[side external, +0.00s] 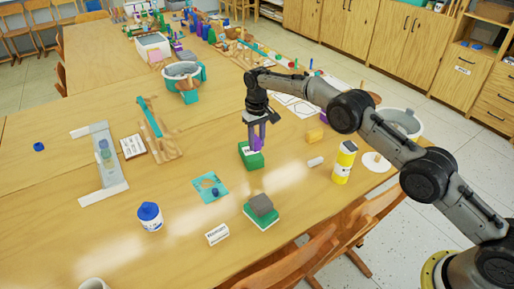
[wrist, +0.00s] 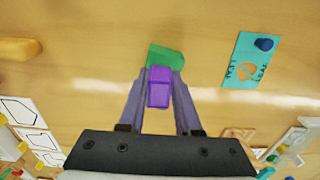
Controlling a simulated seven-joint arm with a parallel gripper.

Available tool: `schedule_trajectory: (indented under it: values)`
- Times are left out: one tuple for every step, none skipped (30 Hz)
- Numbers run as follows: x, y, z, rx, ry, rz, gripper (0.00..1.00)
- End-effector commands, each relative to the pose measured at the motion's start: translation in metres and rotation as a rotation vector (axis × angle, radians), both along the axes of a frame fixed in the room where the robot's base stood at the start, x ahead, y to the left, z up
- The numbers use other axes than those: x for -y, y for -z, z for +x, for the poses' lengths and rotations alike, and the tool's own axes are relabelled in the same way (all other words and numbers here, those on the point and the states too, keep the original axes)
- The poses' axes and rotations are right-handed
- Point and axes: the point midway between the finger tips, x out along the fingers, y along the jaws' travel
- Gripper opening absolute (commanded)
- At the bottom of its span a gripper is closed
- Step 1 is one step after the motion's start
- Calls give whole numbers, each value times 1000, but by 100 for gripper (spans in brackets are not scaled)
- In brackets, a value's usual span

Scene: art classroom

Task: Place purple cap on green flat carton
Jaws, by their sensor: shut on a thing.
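My gripper (side external: 256,137) points down over a green flat carton (side external: 251,160) with a white label. In the wrist view its fingers (wrist: 159,90) are shut on the purple cap (wrist: 159,88). The cap also shows small between the fingertips in the side view (side external: 255,143), just at the carton's top. I cannot tell whether the cap touches the carton. In the wrist view the green carton (wrist: 166,56) shows beyond the cap, partly hidden by it.
Another green block (side external: 259,219) with a grey block on top stands nearer the front. A teal card (side external: 209,184) with a blue piece lies to the left. A yellow bottle (side external: 344,162) and a white cylinder (side external: 315,162) stand or lie to the right. A yellow block (side external: 314,135) is close by.

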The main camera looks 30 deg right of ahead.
Motion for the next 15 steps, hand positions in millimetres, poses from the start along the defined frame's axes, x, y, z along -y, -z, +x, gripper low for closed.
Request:
schedule_trajectory:
  values:
    - [0, 11, -2, -6, 0, -1, 0]
    - [0, 16, -2, -6, 0, -1, 0]
    - [0, 22, -2, -6, 0, -1, 0]
    - [0, 25, -1, -4, 0, -1, 0]
    - [0, 26, -1, -3, 0, 0, 0]
    - [0, 27, -1, -2, 0, 0, 0]
    - [0, 28, -1, -1, 0, 0, 0]
    - [0, 27, -1, -1, 0, 0, 0]
    - [0, 27, -1, -1, 0, 0, 0]
    - [0, 27, -1, -1, 0, 0, 0]
    - [0, 27, -1, -2, 0, 0, 0]
    - [0, 27, -1, -2, 0, 0, 0]
    - [0, 28, -1, -2, 0, 0, 0]
    - [0, 28, -1, -2, 0, 0, 0]
    - [0, 29, -1, -3, 0, 0, 0]
